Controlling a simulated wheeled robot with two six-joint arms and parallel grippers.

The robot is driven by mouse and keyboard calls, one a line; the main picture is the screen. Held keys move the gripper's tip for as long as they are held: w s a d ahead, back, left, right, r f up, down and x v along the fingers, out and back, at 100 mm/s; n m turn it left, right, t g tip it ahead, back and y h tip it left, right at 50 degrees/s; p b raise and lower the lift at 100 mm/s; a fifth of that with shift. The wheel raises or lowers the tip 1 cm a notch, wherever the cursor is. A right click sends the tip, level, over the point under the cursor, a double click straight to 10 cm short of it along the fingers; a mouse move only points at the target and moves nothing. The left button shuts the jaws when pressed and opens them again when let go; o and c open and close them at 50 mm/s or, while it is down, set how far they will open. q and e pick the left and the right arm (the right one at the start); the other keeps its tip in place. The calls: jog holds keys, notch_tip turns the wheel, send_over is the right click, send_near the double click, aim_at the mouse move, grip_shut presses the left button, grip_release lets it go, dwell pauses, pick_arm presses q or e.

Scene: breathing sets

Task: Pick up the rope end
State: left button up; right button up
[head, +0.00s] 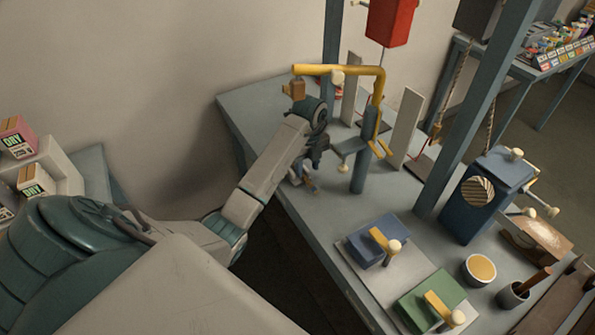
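A tan rope (456,80) hangs by the blue-grey post at the right, under a dark block (478,14), with a small orange-brown piece low on it. A second rope length (490,125) hangs right of the post. I cannot tell which part is the rope end. My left gripper (306,182) points down at the left part of the workbench, beside the yellow-topped stand and well left of the rope. A small orange bit shows at its fingertips; the fingers are too small and dark to tell open from shut. My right gripper is out of view.
The grey-blue workbench (310,235) carries a yellow bent pipe (340,70) on a stand, upright pale boards (407,125), a blue box (480,200), blue and green blocks with yellow handles, and a cup (479,269). A red block (390,20) hangs above. Boxes sit at far left.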

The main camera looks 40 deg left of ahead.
aim_at(309, 181)
pick_arm(q)
jog(key=shift+w+f, duration=0.1)
jog(key=shift+f, duration=0.25)
jog(key=f+b, duration=0.3)
jog(key=shift+w+d, duration=0.2)
jog(key=shift+d, duration=0.05)
jog(key=shift+s+f+p, duration=0.1)
jog(key=shift+f+p, duration=0.35)
jog(key=shift+f, duration=0.45)
jog(key=shift+c, duration=0.4)
jog(key=c, duration=0.4)
jog(key=shift+c, duration=1.4)
grip_shut()
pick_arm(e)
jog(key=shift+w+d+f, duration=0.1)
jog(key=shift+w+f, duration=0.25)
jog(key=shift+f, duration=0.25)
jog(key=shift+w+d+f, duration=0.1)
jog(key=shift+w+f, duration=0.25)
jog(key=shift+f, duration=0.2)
